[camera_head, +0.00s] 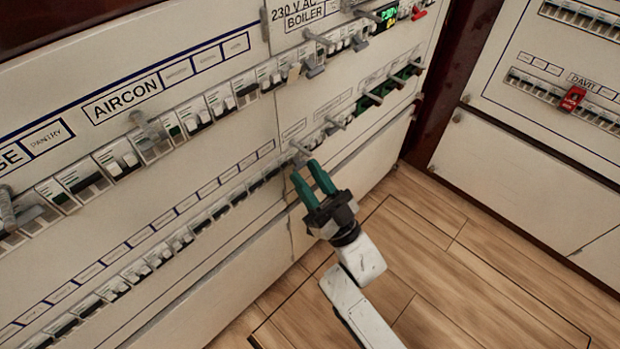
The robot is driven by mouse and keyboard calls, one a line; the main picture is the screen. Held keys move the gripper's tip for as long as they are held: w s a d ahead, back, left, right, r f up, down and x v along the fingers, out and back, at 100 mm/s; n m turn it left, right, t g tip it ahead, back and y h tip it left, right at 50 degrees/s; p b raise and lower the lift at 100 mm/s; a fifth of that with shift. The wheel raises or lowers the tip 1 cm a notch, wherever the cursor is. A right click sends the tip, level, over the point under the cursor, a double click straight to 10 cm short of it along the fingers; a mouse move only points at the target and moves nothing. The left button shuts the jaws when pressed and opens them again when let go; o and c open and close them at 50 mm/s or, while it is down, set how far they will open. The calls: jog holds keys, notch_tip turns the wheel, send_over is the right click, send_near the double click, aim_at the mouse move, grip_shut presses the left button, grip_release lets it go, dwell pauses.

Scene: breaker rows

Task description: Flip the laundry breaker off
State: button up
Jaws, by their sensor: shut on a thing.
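My gripper (304,168), with two green fingers, is at the lower breaker row (205,222), near the seam between two panels. It is shut on a breaker lever there; the fingers hide most of the part between them. A grey lever (300,148) sticks out just beyond the fingertips. I cannot read a laundry label; the small labels above this row are too small, so which breaker is laundry cannot be told. The held lever's on or off position is also hidden.
An upper breaker row (120,158) runs under the AIRCON label (125,101), with several levers sticking out. Green-lit breakers (392,84) stand to the right of my gripper. A second panel (540,150) with a red lock (572,99) is at right. The wooden floor (440,260) is clear.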

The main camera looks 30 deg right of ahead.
jog(key=o, duration=1)
jog(key=shift+o, duration=0.2)
jog(key=p+v, duration=0.1)
jog(key=v, duration=1)
jog(key=shift+p, duration=0.3)
